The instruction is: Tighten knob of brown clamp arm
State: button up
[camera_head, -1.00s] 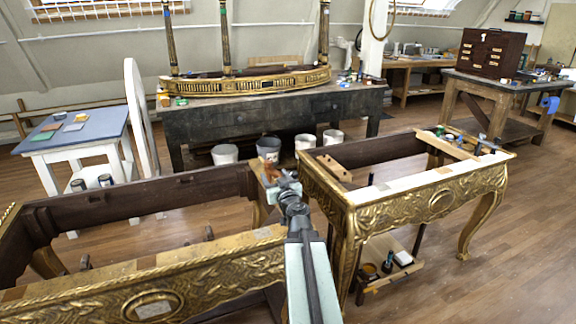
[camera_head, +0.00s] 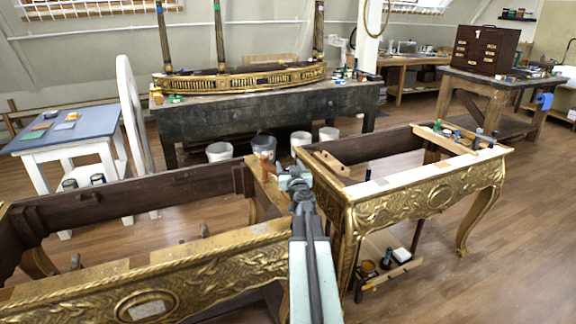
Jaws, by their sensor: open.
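My arm reaches up from the bottom middle, and my gripper (camera_head: 291,172) is at its far end, between the two gilt consoles. The gripper is open, though its fingers are small and partly hidden by my own wrist. Just left of it, a small brown piece (camera_head: 266,167) stands at the right end of the left console; it may be the brown clamp arm, but it is too small to tell. Its knob cannot be made out. I cannot tell whether the gripper touches the brown piece.
The left gilt console (camera_head: 215,264) and right gilt console (camera_head: 420,200) have open frames and flank my arm closely. A board (camera_head: 446,139) with small bottles lies across the right one. Floor (camera_head: 500,270) is clear at right.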

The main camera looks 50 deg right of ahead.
jog(key=shift+x, duration=1.1)
jog(key=shift+a, duration=0.1)
grip_shut()
jog(key=shift+s+a, duration=0.1)
jog(key=shift+m+g+h, duration=0.4)
jog(key=shift+h, duration=0.1)
